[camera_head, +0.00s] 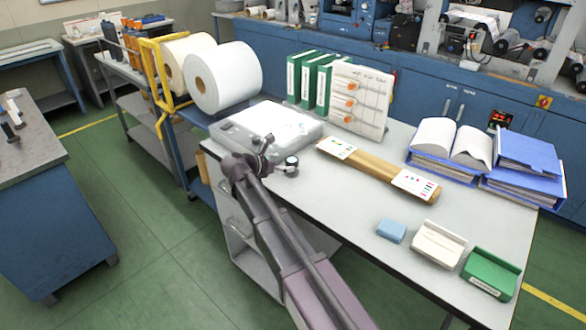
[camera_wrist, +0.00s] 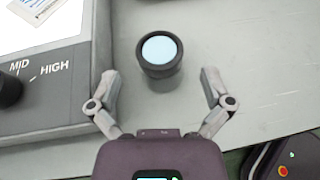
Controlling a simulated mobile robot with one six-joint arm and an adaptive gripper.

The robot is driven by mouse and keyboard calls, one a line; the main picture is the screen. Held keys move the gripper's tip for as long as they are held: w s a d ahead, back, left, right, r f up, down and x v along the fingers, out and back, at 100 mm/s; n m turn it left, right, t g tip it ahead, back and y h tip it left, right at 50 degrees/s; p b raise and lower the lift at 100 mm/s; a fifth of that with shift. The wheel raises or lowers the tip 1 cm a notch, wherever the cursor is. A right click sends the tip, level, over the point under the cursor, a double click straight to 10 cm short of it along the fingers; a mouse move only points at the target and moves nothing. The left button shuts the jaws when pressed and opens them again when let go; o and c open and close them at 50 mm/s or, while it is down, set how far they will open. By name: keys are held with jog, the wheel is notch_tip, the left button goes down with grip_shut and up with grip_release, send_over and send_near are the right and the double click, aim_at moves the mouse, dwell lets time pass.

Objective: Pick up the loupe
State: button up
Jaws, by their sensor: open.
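The loupe (camera_wrist: 159,52) is a short dark cylinder with a pale blue lens on top, standing upright on the grey table. In the head view it (camera_head: 291,162) stands at the table's front edge, just right of the grey light box. My gripper (camera_wrist: 160,78) is open and empty. In the wrist view its two fingers are spread to the left and right, with the loupe ahead of the gap and no visible contact. In the head view my gripper (camera_head: 268,158) is beside the loupe, partly overlapping the light box.
The light box (camera_wrist: 60,95) with a knob and MID and HIGH marks is close on the left. On the table (camera_head: 340,215) lie a wooden strip with cards (camera_head: 375,172), a blue block (camera_head: 391,231), a white tray (camera_head: 438,244) and a green tray (camera_head: 490,272). Binders stand behind.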

aim_at(287, 163)
jog(key=shift+b+x, duration=0.6)
jog(key=shift+x, duration=1.35)
jog(key=shift+s, duration=0.1)
jog(key=c, duration=1.2)
